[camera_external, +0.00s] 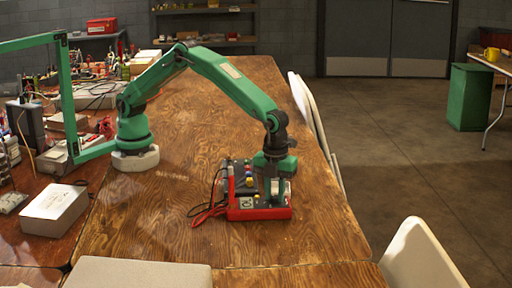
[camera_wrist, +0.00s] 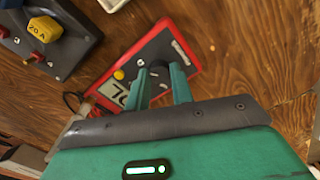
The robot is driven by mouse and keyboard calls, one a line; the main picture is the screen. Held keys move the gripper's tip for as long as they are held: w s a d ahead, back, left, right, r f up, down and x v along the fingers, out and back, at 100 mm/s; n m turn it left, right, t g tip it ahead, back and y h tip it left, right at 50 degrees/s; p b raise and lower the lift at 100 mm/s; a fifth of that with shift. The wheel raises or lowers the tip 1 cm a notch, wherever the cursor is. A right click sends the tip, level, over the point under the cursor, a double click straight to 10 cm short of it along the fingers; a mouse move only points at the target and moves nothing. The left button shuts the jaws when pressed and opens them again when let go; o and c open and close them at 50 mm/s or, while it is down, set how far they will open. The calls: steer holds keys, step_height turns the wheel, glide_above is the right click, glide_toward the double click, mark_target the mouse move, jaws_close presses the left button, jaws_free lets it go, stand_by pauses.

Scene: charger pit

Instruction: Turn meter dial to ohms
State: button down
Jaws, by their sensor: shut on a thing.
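The meter (camera_external: 262,212) is a red-framed box with a dark face, lying on the wooden table. In the wrist view the meter (camera_wrist: 181,48) shows a grey display with large digits, partly cut off from sight by my gripper, and a yellow button. The black dial (camera_wrist: 159,70) sits between my fingertips. My gripper (camera_wrist: 160,76) points down over the meter and is shut on the dial. In the external view my gripper (camera_external: 274,190) is at the meter's face. The dial's pointer and its marked setting cannot be read.
A dark panel with colored knobs (camera_external: 246,176) stands right behind the meter; its yellow 20 A knob (camera_wrist: 44,28) shows in the wrist view. Red and black leads (camera_external: 208,208) lie left of the meter. A white box (camera_external: 55,208) sits at left.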

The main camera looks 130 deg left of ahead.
mark_target(275, 196)
steer(key=shift+m, duration=0.5)
steer(key=c, duration=1.2)
jaws_free()
steer(key=shift+r, duration=0.15)
steer(key=shift+r, duration=3.75)
